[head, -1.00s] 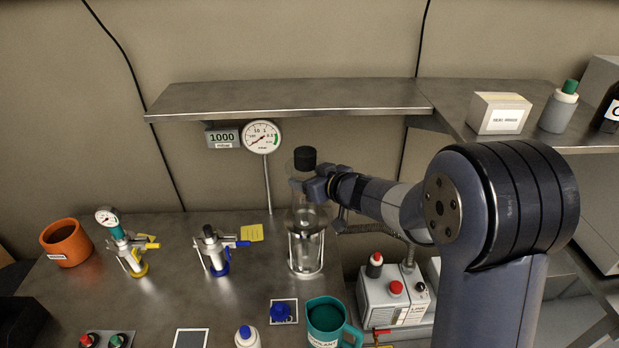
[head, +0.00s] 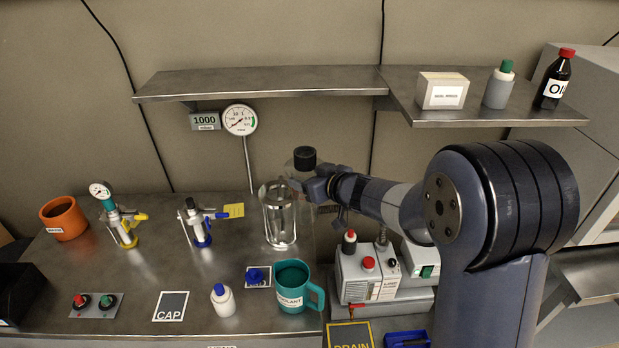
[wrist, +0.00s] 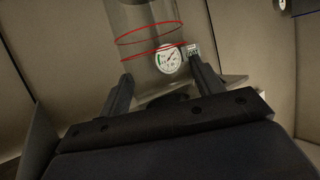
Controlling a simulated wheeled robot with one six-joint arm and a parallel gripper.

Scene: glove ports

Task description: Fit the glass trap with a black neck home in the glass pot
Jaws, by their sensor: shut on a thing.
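The glass trap, with its black neck (head: 304,158), hangs upright in my gripper (head: 306,185). Its clear body is faint in the head view; in the wrist view clear glass with red rings (wrist: 140,40) stands between the fingers. My gripper is shut on the trap; it also shows in the wrist view (wrist: 163,88). The glass pot (head: 279,222) is a clear cylinder in a pale frame on the bench, left of and below the black neck in the head view. The trap's lower end is hard to make out, and its height over the pot cannot be told.
A dial gauge (head: 240,120) on a thin post stands behind the pot, under a steel shelf (head: 260,84). A blue-handled valve (head: 196,222) is to the left. A teal mug (head: 292,288) is in front, and a pump box (head: 368,272) is to the right.

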